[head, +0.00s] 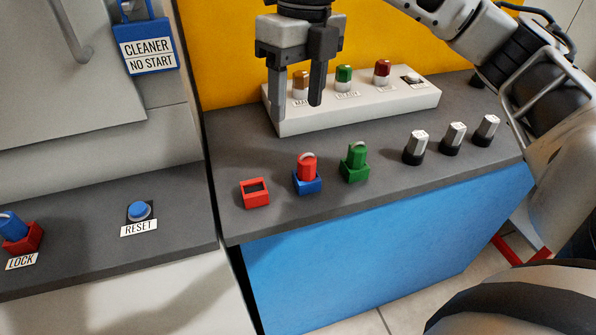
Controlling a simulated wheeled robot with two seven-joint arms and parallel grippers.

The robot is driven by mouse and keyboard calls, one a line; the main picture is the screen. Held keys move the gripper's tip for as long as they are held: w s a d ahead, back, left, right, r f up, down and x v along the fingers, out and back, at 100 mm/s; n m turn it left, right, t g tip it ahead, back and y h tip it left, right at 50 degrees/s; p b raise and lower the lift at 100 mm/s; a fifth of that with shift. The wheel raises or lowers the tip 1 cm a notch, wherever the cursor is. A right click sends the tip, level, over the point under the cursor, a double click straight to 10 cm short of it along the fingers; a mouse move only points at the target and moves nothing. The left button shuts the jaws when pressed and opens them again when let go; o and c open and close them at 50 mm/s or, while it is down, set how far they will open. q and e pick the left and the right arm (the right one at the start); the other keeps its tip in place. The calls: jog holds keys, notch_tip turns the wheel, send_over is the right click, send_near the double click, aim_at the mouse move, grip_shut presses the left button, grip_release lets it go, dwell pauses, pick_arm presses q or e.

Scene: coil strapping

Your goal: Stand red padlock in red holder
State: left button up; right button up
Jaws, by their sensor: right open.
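The red padlock (307,166) stands upright in a blue holder (308,187) on the dark counter, its pale shackle on top. The red holder (256,200) is to its left, with an empty dark opening. My right gripper (297,108) points down with its fingers apart and nothing between them. It is in front of the light panel box, above and behind the red padlock in the picture, apart from it. My left gripper is not in view.
A green padlock (357,153) stands in a green holder (354,173) right of the red one. Several silver-topped knobs (453,136) stand further right. Behind is a white panel box (375,112) with coloured knobs. On the left console, a blue padlock (12,226) sits in another red holder (22,242).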

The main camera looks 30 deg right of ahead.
jog(key=d+r+h, duration=0.1)
jog(key=d, duration=0.1)
send_over(307, 158)
jog(key=shift+m, duration=0.4)
jog(key=f, duration=0.6)
jog(key=s+f, duration=0.1)
jog(key=f, duration=0.3)
jog(key=shift+w+f+p, duration=0.2)
jog(key=shift+w+f, duration=0.05)
jog(key=shift+f, duration=1.1)
jog(key=shift+w+f+p, duration=0.2)
jog(key=shift+f, duration=1.15)
grip_shut()
jog(key=shift+r, duration=0.1)
